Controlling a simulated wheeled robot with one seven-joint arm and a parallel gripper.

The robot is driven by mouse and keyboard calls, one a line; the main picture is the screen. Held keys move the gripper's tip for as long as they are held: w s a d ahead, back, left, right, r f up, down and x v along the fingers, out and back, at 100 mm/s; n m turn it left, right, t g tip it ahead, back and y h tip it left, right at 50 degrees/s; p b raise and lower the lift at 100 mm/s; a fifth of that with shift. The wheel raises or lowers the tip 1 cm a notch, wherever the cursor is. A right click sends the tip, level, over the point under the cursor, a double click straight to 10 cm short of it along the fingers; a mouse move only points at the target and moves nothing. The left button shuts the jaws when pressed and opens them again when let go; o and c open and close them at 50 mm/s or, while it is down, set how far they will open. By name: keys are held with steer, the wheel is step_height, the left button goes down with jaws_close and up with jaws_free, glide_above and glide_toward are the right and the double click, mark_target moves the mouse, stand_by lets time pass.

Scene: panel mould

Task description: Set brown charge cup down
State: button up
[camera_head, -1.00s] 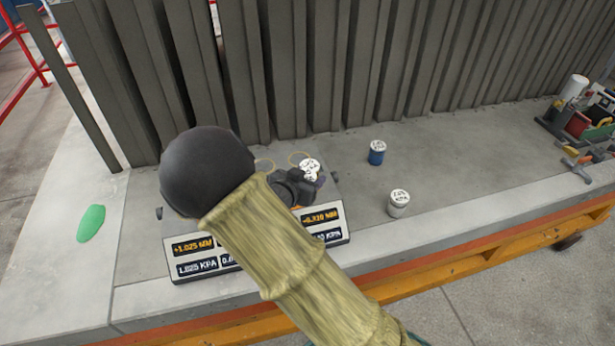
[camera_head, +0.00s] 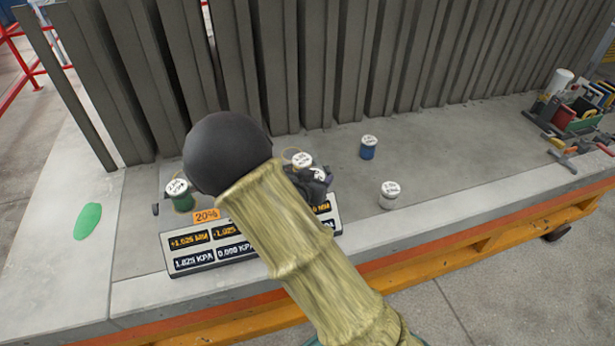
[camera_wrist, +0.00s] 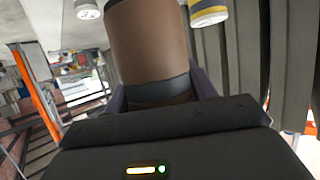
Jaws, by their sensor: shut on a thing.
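The brown charge cup (camera_wrist: 150,45) fills the upper middle of the wrist view, with a dark band at its near end. My gripper (camera_wrist: 160,88) is shut on it, with a purple finger showing on each side. In the head view my gripper (camera_head: 314,182) is over the right part of the readout panel. My arm and gripper hide most of the cup there, and I cannot tell whether its base touches anything.
The readout panel (camera_head: 192,263) stands at the bench front. A green cup (camera_head: 181,200) is left, a white-lidded cup (camera_head: 301,159) beside my gripper, a blue cup (camera_head: 368,152) and a grey cup (camera_head: 389,200) right. Grey upright panels (camera_head: 345,70) line the back.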

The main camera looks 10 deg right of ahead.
steer(key=s+d+f+n+t+y, duration=0.1)
steer(key=s+d+f+n+y, duration=0.1)
steer(key=f, duration=0.5)
steer(key=s+d+f+n+t+y, duration=0.1)
steer(key=s+d+f+n+y, duration=0.1)
steer(key=d+f+n+y, duration=0.2)
step_height(320, 180, down, 3)
steer(key=shift+s+d+f+y, duration=0.2)
steer(key=shift+y, duration=0.3)
